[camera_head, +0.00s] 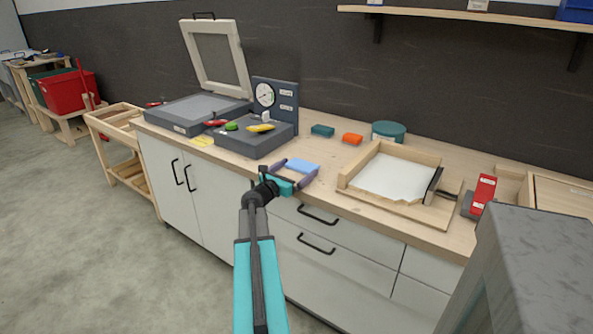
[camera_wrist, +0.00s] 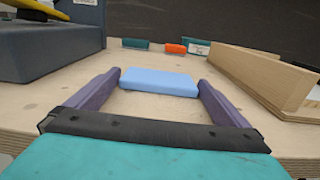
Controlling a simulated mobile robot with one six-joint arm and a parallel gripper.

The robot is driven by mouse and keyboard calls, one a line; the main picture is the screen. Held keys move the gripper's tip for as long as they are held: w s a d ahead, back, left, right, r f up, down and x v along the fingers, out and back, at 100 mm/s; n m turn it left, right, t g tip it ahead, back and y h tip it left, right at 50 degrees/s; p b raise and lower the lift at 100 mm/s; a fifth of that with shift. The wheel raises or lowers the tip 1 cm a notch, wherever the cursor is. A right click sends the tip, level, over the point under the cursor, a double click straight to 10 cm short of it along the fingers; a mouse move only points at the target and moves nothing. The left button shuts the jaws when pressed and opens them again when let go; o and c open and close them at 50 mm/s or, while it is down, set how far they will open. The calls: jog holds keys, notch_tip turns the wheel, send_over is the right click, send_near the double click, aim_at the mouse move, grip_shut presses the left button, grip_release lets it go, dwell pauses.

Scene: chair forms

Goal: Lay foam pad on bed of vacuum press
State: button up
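The foam pad looks to be the light blue flat block (camera_head: 302,166) lying on the wooden counter near its front edge. It also shows in the wrist view (camera_wrist: 158,82), between and just beyond the fingertips. My gripper (camera_head: 293,172) is open, with its two purple fingers low over the counter, one on each side of the pad. The fingers look apart from the pad. The vacuum press (camera_head: 190,113) stands at the back left of the counter. Its framed lid (camera_head: 243,62) is raised, and its grey bed (camera_head: 205,107) looks bare.
A grey control box (camera_head: 245,143) with a gauge (camera_head: 265,94) and coloured handles stands between press and pad. A wooden-walled tray (camera_head: 367,152) is to the right.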

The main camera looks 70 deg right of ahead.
jog(key=shift+r, duration=0.2)
jog(key=v, duration=1.2)
jog(key=shift+f, duration=0.15)
dwell(0.7)
